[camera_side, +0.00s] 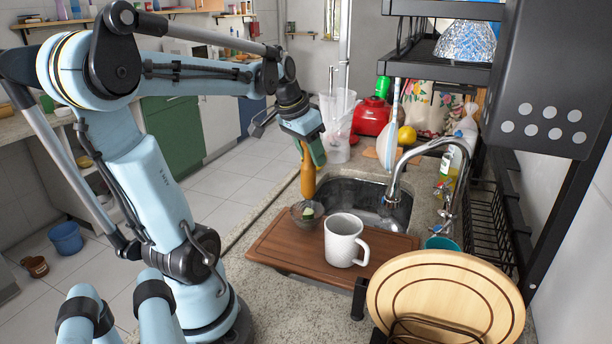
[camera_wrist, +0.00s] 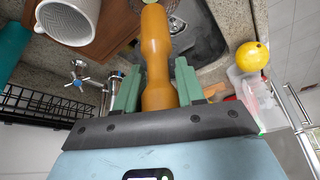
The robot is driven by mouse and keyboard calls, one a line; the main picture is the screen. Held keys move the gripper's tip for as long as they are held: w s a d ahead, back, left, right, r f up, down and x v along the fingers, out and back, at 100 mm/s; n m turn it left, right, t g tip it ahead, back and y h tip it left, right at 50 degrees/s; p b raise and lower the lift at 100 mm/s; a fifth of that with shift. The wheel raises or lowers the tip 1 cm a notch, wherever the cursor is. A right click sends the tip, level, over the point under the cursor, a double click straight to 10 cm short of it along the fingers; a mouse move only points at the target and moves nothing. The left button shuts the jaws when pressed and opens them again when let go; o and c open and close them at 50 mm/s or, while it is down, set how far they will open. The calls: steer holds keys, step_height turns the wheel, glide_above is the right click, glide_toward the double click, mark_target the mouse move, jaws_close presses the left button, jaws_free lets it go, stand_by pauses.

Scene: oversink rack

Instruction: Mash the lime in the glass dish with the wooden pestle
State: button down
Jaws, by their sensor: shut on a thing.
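My gripper (camera_side: 314,150) is shut on the wooden pestle (camera_side: 307,178) and holds it nearly upright, lower end down. In the wrist view the pestle (camera_wrist: 156,50) stands between my green fingers (camera_wrist: 157,85). The small glass dish (camera_side: 297,219) sits on the far left part of the brown wooden board. The green lime (camera_side: 308,212) is in the dish. The pestle's lower end is above the dish and lime; in the side view it looks just short of them. In the wrist view a bit of green shows at the pestle's far tip, and the dish is mostly hidden.
A white mug (camera_side: 343,241) stands on the board (camera_side: 283,250), right of the dish. Behind are the sink (camera_side: 350,193) and curved faucet (camera_side: 396,168). A round wooden plate (camera_side: 440,312) stands at front right. A black rack (camera_side: 488,205) is at right. A lemon (camera_side: 407,136) lies behind.

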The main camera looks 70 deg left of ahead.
steer(key=shift+r, duration=0.35)
steer(key=shift+r, duration=2.4)
steer(key=f, duration=0.4)
steer(key=shift+s+d+f, duration=0.1)
steer(key=shift+d+f, duration=0.1)
steer(key=shift+d, duration=0.1)
steer(key=shift+f, duration=1.8)
steer(key=shift+f, duration=0.7)
steer(key=shift+r, duration=0.1)
steer(key=shift+r, duration=0.55)
